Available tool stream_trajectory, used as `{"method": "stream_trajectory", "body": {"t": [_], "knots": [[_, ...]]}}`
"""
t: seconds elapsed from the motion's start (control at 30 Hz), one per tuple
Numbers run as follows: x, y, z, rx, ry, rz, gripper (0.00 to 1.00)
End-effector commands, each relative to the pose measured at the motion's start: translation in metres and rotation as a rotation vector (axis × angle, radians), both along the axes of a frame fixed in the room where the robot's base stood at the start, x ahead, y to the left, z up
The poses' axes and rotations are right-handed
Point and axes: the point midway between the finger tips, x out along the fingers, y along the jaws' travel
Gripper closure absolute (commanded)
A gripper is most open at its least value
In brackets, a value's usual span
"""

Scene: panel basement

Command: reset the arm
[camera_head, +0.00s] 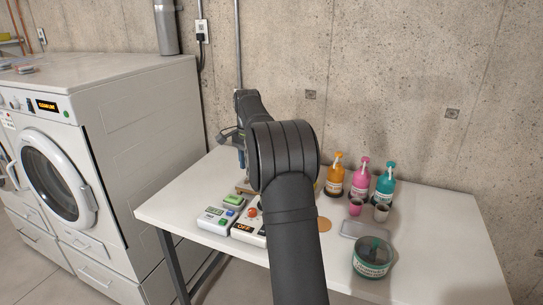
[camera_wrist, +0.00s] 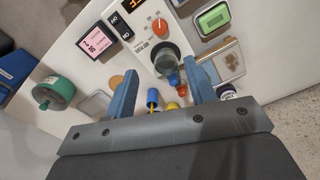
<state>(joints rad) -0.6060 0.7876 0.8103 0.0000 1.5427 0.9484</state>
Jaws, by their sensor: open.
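My gripper (camera_wrist: 164,85) shows in the wrist view as two blue fingers spread apart, with nothing gripped between them. It hangs above the white table (camera_head: 440,236), over a white control panel (camera_wrist: 140,35) with an orange knob (camera_wrist: 159,26) and a grey knob (camera_wrist: 165,56). Small blue, red and yellow parts show between and beyond the fingers; I cannot tell what they are. In the head view my arm stretches over the table and hides most of the gripper and part of the panel.
Orange (camera_head: 335,178), pink (camera_head: 361,182) and teal (camera_head: 386,183) bottles stand at the back right, near two small cups (camera_head: 381,212). A device with a green screen (camera_head: 234,200) is at left. A washer (camera_head: 110,150) and concrete wall bound the table.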

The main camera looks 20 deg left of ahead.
Motion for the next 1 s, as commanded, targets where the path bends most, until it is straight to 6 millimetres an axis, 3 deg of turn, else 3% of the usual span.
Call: {"method": "stream_trajectory", "body": {"t": [0.23,0.37,1.0], "knots": [[0.000,0.000,-0.004,0.000,0.000,0.000,0.50],[0.000,0.000,-0.020,-0.001,0.003,0.000,0.50],[0.000,0.000,-0.143,-0.002,0.003,0.001,0.50]]}}
